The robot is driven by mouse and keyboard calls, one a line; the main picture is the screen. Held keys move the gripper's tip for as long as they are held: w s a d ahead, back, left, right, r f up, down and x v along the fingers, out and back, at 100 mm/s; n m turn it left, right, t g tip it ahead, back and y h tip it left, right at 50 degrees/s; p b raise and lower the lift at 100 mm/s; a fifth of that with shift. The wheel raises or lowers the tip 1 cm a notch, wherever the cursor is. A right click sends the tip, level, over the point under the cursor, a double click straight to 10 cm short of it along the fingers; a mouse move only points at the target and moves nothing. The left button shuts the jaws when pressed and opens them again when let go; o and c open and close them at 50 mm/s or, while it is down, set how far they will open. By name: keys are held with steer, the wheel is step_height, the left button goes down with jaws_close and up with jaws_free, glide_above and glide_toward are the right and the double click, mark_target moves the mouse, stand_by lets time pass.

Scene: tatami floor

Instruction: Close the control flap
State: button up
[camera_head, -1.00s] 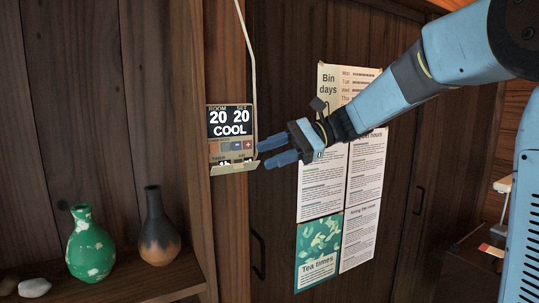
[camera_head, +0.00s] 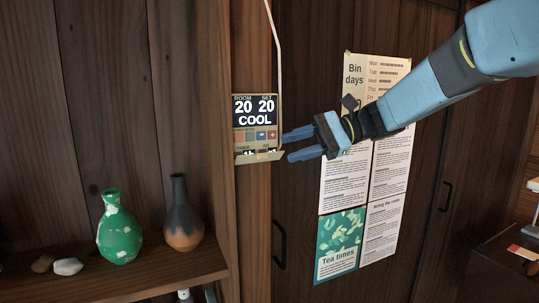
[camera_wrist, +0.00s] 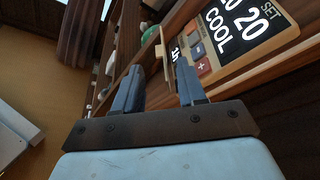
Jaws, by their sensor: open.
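The control panel (camera_head: 255,118) is mounted on a wooden post and its screen reads 20, 20 and COOL, with a row of coloured buttons below. The control flap (camera_head: 259,157) is a beige strip at the panel's bottom edge. It sticks outward, hinged open, with part of a lower row of labels showing above it. In the wrist view the flap (camera_wrist: 164,48) stands out edge-on beside the buttons. My gripper (camera_head: 287,146) is open and empty just right of the panel's lower part. In the wrist view its fingers (camera_wrist: 160,88) point toward the panel's lower edge and look apart from the flap.
Posters (camera_head: 365,170) hang on the dark cupboard doors right of the panel. A shelf (camera_head: 150,277) at left holds a green vase (camera_head: 119,230), a dark vase (camera_head: 182,218) and pale stones (camera_head: 68,266). A white cable (camera_head: 275,45) runs up from the panel.

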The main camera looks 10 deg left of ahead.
mark_target(264, 156)
steer(key=x, duration=0.6)
steer(key=shift+s+a, duration=0.15)
steer(key=shift+a, duration=0.1)
jaws_close()
